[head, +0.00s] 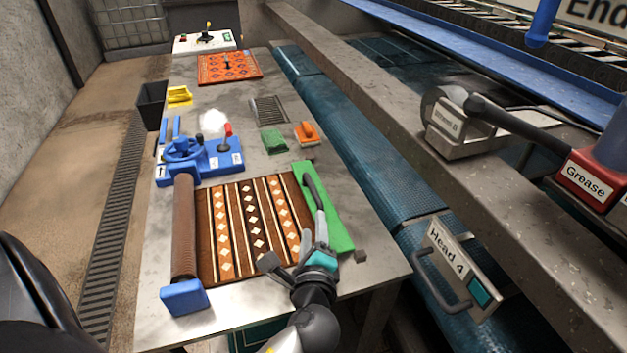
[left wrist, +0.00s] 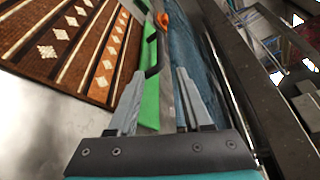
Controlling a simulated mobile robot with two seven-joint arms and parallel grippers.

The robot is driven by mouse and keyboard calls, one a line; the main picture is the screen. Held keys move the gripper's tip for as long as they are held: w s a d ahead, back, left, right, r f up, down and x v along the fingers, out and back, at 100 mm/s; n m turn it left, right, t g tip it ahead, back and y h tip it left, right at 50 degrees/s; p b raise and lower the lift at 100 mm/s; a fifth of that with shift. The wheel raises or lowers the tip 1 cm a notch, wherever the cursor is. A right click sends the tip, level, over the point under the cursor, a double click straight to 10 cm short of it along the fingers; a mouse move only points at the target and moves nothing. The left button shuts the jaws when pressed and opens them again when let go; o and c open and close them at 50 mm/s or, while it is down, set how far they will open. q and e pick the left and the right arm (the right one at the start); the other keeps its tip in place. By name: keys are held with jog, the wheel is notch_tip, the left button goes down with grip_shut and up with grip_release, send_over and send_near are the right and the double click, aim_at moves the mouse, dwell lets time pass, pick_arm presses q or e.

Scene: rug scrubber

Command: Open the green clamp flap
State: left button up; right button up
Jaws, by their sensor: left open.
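The green clamp flap (head: 333,212) is a long green strip lying along the right edge of the brown patterned rug (head: 208,228) on the metal table. A dark curved handle (head: 309,184) stands up from it. My left gripper (head: 298,250) is over the near end of the flap, open and empty. In the left wrist view the fingers of the left gripper (left wrist: 158,75) point along the green flap (left wrist: 149,96), with the dark handle (left wrist: 153,60) showing between and beyond the fingertips. I cannot tell whether a finger touches it. My right gripper is not in view.
A rug roll (head: 184,225) with a blue end block (head: 184,297) lies left of the rug. A blue handwheel unit (head: 196,158), green sponge (head: 273,140) and orange brush (head: 307,132) sit farther back. A stone ledge (head: 430,165) and Head 4 box (head: 455,262) stand right.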

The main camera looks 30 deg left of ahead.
pick_arm(q)
send_near(313, 193)
jog(key=shift+w+a+f, duration=0.25)
jog(key=shift+w+a, duration=0.05)
jog(key=shift+w, duration=0.35)
jog(key=b+x, duration=0.2)
jog(key=x, duration=0.6)
jog(key=shift+w+a+f, duration=0.15)
jog(key=shift+w, duration=0.05)
jog(key=shift+w+a, duration=0.3)
jog(key=shift+w, duration=0.15)
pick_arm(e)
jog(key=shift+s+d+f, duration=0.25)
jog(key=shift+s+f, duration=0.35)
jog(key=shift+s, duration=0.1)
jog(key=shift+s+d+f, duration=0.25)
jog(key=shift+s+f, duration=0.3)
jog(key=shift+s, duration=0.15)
pick_arm(q)
jog(key=shift+c, duration=0.2)
jog(key=shift+f, duration=0.1)
grip_shut()
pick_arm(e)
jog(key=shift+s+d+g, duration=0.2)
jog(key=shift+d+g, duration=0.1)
